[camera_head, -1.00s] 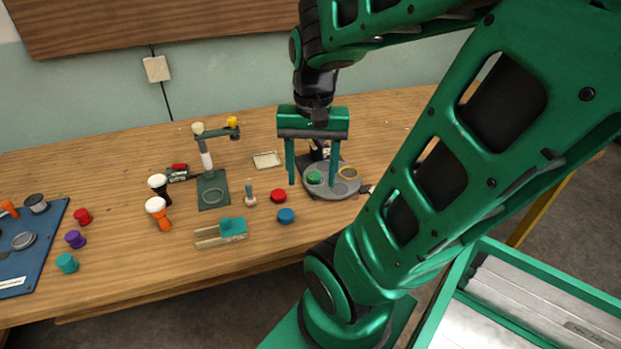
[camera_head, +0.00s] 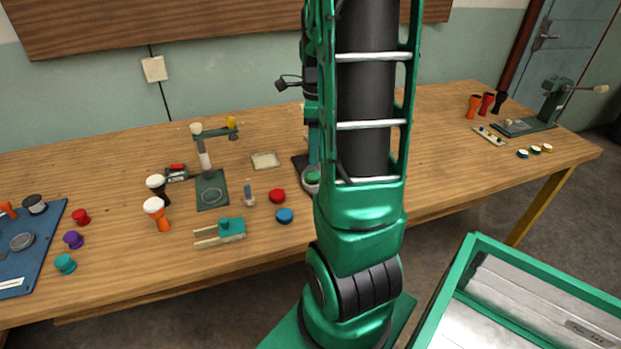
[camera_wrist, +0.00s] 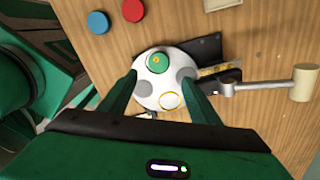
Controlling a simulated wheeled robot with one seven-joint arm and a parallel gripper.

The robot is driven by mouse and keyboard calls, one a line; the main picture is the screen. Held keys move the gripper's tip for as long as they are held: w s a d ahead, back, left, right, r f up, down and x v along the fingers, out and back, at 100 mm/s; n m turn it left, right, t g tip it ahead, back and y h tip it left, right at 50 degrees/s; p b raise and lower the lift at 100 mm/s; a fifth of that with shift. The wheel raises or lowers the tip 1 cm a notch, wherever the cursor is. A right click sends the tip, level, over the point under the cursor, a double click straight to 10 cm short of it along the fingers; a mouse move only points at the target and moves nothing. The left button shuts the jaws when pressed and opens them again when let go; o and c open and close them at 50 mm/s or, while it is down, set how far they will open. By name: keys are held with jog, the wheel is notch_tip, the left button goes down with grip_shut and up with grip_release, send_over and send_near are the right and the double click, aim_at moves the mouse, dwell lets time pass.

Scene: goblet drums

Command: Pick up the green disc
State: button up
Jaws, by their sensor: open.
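The green disc (camera_wrist: 157,63) sits near the far edge of a round pale plate (camera_wrist: 146,90) with grey round spots in the wrist view. In the head view the green disc (camera_head: 311,176) shows only partly at the left edge of my arm, which hides most of the plate. My gripper (camera_wrist: 159,76) is open and empty. Its two fingers point toward the plate, one on each side, with the green disc between and slightly beyond the tips in the picture. The height of the fingers above the plate cannot be told.
A yellow ring (camera_wrist: 169,100) lies on the plate. A dark base and a mallet-like piece (camera_wrist: 302,82) lie to the right of it. A blue disc (camera_head: 284,215) and a red disc (camera_head: 277,196) lie to the left. A green stand (camera_head: 212,188) and goblet drums (camera_head: 155,208) stand farther left.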

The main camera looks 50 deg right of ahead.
jog(key=shift+w+a+f, duration=0.1)
jog(key=shift+a+f, duration=0.1)
jog(key=shift+f, duration=1.95)
jog(key=shift+w+a+f, duration=0.1)
jog(key=shift+a+f, duration=0.05)
jog(key=shift+f, duration=2)
jog(key=c, duration=0.8)
jog(key=o, duration=0.8)
jog(key=shift+r, duration=0.15)
notch_tip(320, 180, up, 10)
jog(key=r, duration=0.1)
jog(key=n, duration=1)
send_over(312, 176)
jog(key=f, duration=0.6)
jog(key=shift+s+d, duration=0.15)
jog(key=shift+d, duration=0.15)
jog(key=shift+a+f, duration=0.2)
jog(key=shift+f, duration=2.45)
